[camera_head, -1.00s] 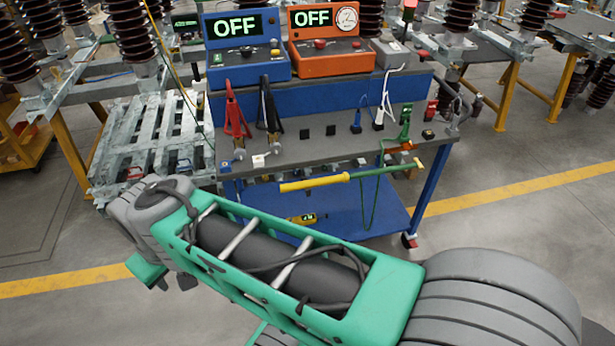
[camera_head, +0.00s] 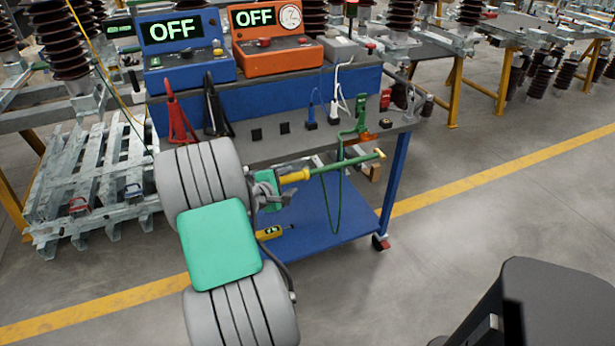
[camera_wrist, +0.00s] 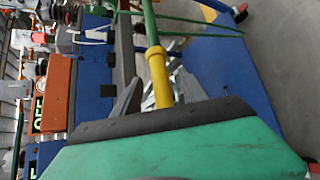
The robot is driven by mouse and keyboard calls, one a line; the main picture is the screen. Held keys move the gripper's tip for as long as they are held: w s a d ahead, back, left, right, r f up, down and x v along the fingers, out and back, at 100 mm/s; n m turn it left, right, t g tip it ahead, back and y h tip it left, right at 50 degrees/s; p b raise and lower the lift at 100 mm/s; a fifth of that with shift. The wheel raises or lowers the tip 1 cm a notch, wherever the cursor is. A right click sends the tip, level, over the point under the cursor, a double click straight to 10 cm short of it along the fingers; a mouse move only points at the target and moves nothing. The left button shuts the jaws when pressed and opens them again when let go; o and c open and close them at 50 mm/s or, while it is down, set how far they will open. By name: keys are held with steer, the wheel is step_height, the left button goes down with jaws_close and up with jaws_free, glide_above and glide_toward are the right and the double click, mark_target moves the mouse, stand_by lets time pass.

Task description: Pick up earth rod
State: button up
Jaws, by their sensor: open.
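The earth rod has a yellow handle and a green shaft (camera_head: 345,163). It lies roughly level along the front of the blue cart, with a small yellow tip at its right end. My gripper (camera_head: 273,192) is at the handle's left end and hides part of it. In the wrist view the yellow handle (camera_wrist: 160,78) runs down from the green shaft to my gripper (camera_wrist: 150,98), beside a grey finger. The gripper is open. I cannot tell whether the handle lies fully between the fingers.
The cart's grey shelf (camera_head: 270,150) is just behind the rod. A blue OFF unit (camera_head: 185,68) and an orange one (camera_head: 275,55) stand above it. A green cable (camera_head: 338,215) hangs beside the rod. A metal pallet (camera_head: 90,190) is at left.

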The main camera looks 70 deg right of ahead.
mark_target(313, 173)
steer(key=x, duration=0.2)
steer(key=shift+d+f, duration=0.1)
steer(key=shift+d, duration=0.3)
steer(key=shift+c, duration=0.2)
jaws_close()
stand_by(0.8)
